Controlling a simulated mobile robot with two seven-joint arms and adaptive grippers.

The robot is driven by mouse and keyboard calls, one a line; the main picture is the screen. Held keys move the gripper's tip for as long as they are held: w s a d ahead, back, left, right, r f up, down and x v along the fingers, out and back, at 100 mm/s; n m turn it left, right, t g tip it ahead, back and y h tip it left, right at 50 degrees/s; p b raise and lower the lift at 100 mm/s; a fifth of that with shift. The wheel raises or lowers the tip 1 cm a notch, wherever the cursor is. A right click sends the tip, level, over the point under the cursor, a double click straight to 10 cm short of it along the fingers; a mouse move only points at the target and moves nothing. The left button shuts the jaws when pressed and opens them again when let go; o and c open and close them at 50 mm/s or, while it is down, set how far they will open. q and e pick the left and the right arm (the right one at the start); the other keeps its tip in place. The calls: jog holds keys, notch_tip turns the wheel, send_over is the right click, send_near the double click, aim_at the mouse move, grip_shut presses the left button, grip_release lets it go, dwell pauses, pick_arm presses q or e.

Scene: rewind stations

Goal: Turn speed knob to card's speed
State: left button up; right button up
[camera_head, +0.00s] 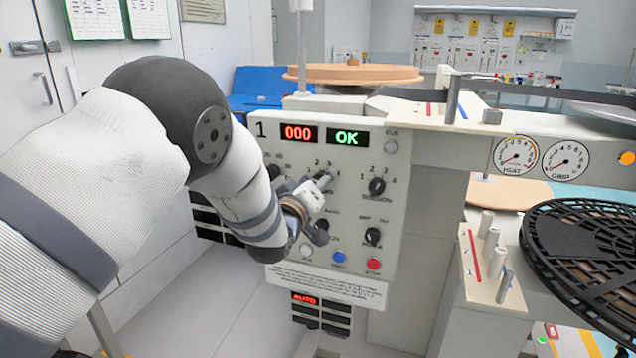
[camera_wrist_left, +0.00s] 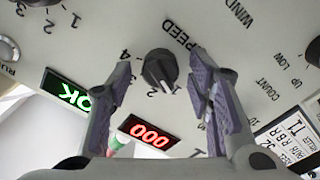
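The dark round speed knob (camera_wrist_left: 160,70) sits on the pale control panel (camera_head: 395,250), beside the printed word SPEED in the left wrist view. In the head view my left gripper (camera_head: 324,180) covers most of the knob. A partly cut-off printed card (camera_wrist_left: 293,150) shows at the lower right; its speed is not readable. My right gripper is out of view.
The panel's red display (camera_head: 298,133) reads 000 and its green display (camera_head: 348,138) reads OK. A tension knob (camera_head: 376,187) is close to the right of my left gripper. Lower down are a blue button (camera_head: 338,257) and a red button (camera_head: 373,264). A black reel (camera_head: 590,255) stands at right.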

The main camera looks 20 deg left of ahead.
pick_arm(q)
grip_shut()
jog(key=shift+d+m+p, duration=0.15)
jog(key=shift+m+p, duration=0.6)
jog(key=shift+m, duration=3.65)
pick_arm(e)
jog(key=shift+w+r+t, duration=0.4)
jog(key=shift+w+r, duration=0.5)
pick_arm(q)
jog(key=shift+f, duration=0.1)
jog(key=shift+o, duration=1.1)
grip_release()
